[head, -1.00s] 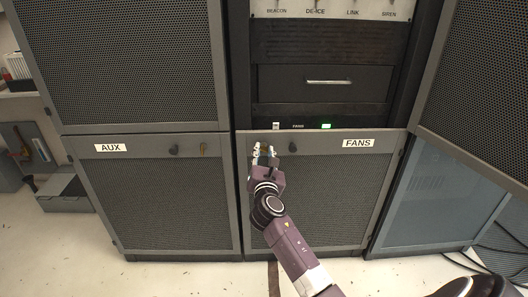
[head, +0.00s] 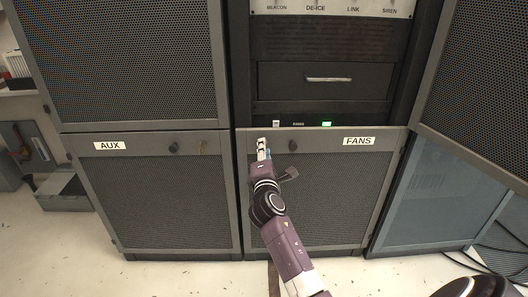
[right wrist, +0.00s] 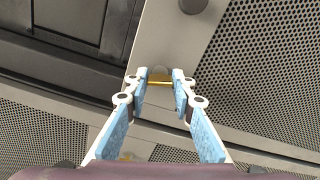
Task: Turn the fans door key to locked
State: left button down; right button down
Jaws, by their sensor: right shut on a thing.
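The fans door (head: 335,190) is a grey mesh door under the open rack, marked by a white FANS label (head: 358,141). My right gripper (head: 262,143) is at the upper left of this door. In the right wrist view, its blue-lined fingers are shut on the small brass fans door key (right wrist: 160,82), at the door's grey frame. The fingers hide the key in the head view, and I cannot tell exactly how far the key is turned. My left gripper is not in view.
A dark round knob (head: 293,146) sits just right of the gripper on the fans door frame. The AUX door (head: 170,200) on the left has its own knob (head: 174,148) and brass key (head: 203,148). A drawer (head: 325,80) with a handle is above.

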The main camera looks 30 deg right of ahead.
jog(key=shift+m, duration=1.7)
jog(key=c, duration=1.6)
grip_release()
jog(key=shift+s, duration=0.1)
jog(key=v, duration=1.2)
